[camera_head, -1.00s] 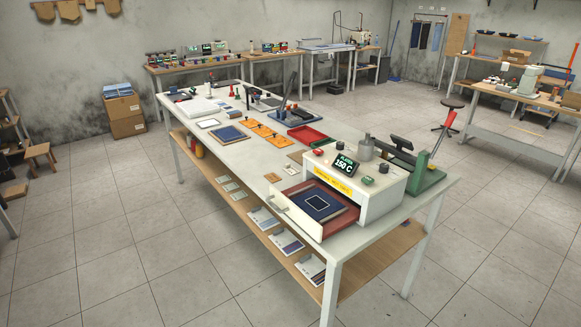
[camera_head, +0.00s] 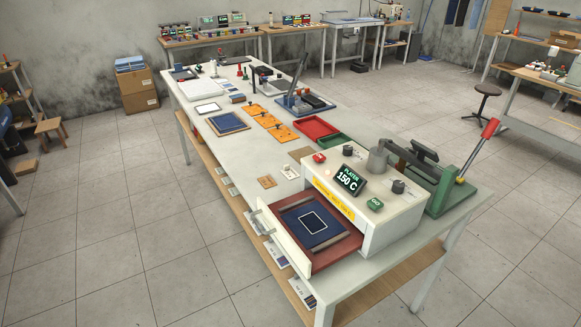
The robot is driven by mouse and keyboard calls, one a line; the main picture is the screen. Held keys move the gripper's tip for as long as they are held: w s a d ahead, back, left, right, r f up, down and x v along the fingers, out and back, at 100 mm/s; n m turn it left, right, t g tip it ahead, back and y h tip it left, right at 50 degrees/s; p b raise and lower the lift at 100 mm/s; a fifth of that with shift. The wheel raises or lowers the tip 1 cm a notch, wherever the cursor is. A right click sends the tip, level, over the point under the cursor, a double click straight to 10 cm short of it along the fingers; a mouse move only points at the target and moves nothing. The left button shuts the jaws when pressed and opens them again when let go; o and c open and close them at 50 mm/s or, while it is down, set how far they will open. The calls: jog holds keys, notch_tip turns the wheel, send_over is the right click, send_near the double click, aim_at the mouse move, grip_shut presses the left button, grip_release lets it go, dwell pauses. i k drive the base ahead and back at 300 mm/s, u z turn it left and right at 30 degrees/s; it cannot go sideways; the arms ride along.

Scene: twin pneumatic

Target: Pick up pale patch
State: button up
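A small pale patch (camera_head: 289,172) lies flat on the white workbench (camera_head: 212,146), left of the heat press. A tan patch (camera_head: 266,182) of similar size lies just in front of it, to the left. I cannot be sure from this distance which small piece is the pale patch of the task. My gripper is not in view.
Orange plates (camera_head: 268,121), a red tray (camera_head: 315,128), a green tray (camera_head: 337,144) and a blue mat (camera_head: 228,123) lie further back on the bench. A red-handled lever (camera_head: 478,150) rises on the right. The floor around the bench is open.

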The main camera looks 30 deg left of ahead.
aim_at(289, 172)
jog(key=u, duration=0.4)
jog(key=i, duration=0.15)
jog(key=z, duration=0.65)
jog(key=k, duration=0.15)
jog(key=u, duration=3.25)
jog(key=i, duration=1)
